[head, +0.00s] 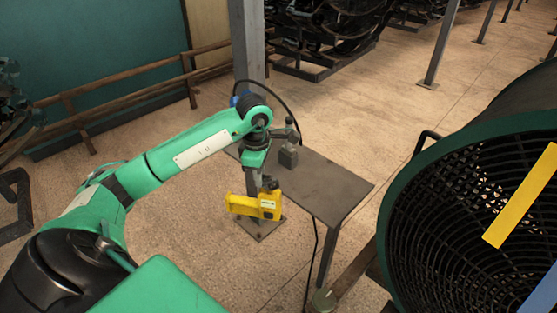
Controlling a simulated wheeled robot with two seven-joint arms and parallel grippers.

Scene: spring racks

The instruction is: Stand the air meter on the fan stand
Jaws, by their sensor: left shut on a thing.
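The yellow air meter (256,206) hangs from my left gripper (268,187), lying roughly level in the picture. My left gripper is shut on it, and the fingers are small and dark against the background. The meter shows in front of the left edge of a dark flat-topped stand (335,192), apparently the fan stand; its exact height over the floor is hard to tell. A small grey object with an upright neck (289,157) stands near the far left part of that top. My right gripper is out of view.
A large green-rimmed fan (405,205) with a black grille and a yellow strip fills the right side. A grey post (247,45) rises behind the stand. A black cable runs down by the stand. The near right part of the top is bare.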

